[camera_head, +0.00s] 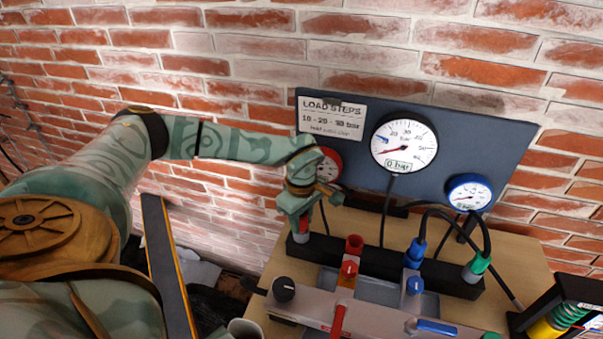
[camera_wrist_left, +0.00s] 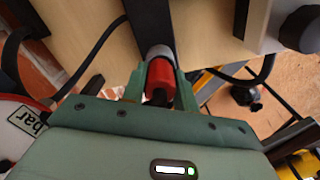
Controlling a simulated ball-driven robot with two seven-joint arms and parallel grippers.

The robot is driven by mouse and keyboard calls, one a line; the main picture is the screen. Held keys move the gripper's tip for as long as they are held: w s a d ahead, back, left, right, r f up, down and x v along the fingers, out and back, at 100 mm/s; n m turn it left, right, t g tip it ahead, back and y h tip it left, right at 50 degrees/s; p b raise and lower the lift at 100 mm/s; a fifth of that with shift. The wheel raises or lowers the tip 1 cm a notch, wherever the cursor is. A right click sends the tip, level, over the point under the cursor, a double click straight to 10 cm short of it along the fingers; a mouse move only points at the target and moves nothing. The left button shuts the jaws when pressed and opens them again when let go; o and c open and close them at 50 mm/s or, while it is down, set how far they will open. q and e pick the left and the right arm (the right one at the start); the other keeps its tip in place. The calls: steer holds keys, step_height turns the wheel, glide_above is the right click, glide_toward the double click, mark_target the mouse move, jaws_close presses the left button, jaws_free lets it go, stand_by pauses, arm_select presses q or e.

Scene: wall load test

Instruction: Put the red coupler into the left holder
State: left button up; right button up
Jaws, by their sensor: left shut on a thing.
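My left gripper (camera_head: 300,220) is above the left end of the black holder bar (camera_head: 340,252). It is shut on the red coupler (camera_wrist_left: 160,80), which sits between the green fingers in the wrist view. The coupler's grey end points at the black bar (camera_wrist_left: 155,22); I cannot tell whether it is seated in the left holder. In the head view the fingers mostly hide the coupler. A red port (camera_head: 354,244) stands open to the right of the gripper. My right gripper is not in view.
A blue coupler (camera_head: 415,252) and a green coupler (camera_head: 476,267) with black hoses stand to the right. Behind is a dark panel with a white gauge (camera_head: 404,142), a blue-rimmed gauge (camera_head: 469,194) and a red-rimmed gauge (camera_head: 328,165). A black knob (camera_head: 284,289) is in front.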

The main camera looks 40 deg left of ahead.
arm_select(q)
steer(key=shift+f, duration=0.1)
steer(key=o, duration=1.5)
steer(key=shift+o, duration=0.2)
step_height(320, 180, up, 8)
steer(key=p, duration=0.7)
steer(key=shift+p, duration=0.4)
